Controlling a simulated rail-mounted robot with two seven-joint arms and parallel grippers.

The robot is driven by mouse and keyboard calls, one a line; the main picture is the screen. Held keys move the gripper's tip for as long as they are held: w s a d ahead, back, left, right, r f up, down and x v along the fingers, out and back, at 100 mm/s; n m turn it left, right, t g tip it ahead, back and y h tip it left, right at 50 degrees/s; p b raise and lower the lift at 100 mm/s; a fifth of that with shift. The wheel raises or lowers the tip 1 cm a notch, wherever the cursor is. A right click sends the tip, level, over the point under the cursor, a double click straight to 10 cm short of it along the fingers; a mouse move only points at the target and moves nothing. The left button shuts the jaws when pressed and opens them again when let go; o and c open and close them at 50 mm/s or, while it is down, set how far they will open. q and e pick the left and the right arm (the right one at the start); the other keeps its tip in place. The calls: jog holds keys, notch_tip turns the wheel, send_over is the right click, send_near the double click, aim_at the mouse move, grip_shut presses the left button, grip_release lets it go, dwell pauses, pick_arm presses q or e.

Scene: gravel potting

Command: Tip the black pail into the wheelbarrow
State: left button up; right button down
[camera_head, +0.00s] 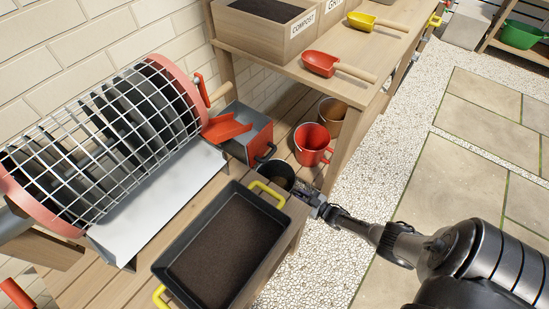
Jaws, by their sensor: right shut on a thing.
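The black pail (276,169) stands upright at the edge of the low wooden bench, between the red pail and the black tray. My right arm comes in from the right, and its gripper (305,190) is at the pail's right side, shut on it. The fingertips are small and partly hidden, so the exact grip point is unclear. The inside of the pail looks dark, and I cannot tell what is in it. I see no wheelbarrow in this view. My left gripper is not in view.
A red pail (313,144) and a brown pot (331,115) stand just behind. A black tray (173,263) of dark soil with yellow handles lies in front. A mesh drum sieve (110,130) fills the left. Gravel and paving (440,180) at the right are open.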

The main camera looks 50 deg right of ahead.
jog(key=shift+r, duration=0.35)
jog(key=shift+w, duration=0.1)
